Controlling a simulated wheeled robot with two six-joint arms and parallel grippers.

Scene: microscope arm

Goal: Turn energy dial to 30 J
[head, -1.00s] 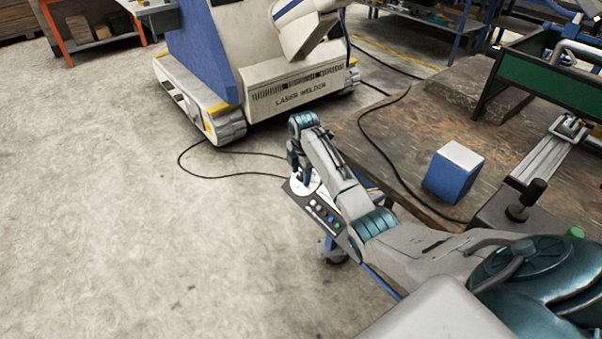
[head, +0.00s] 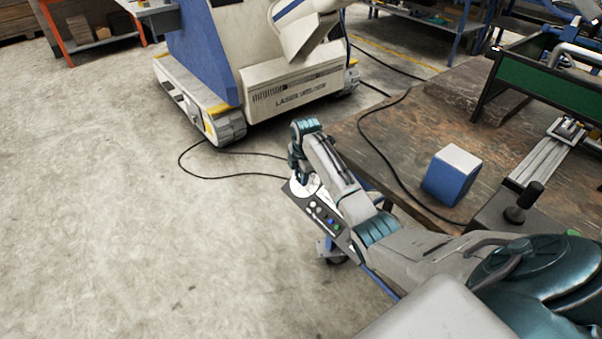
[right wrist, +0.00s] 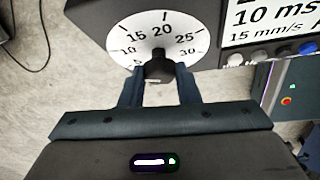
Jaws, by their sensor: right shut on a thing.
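The energy dial (right wrist: 185,28) fills the top of the right wrist view as a white face with black numbers; 10, 15, 20, 25 and 30 can be read. A dark knob (right wrist: 159,70) sits at its lower middle. My right gripper (right wrist: 158,75) is shut on the knob, one finger on each side. The knob's upper tip appears to point up near 20, but its exact mark is unclear. In the head view my right gripper (head: 299,176) reaches down onto the white dial at the panel's far end. My left gripper is out of view.
The control panel (head: 322,213) carries several buttons and stands beside the wooden table (head: 400,135). A display (right wrist: 268,22) reads 10 ms and 15 mm/s. A blue and white box (head: 452,178) is on the table. The laser welder (head: 290,90) stands behind; a cable crosses the floor.

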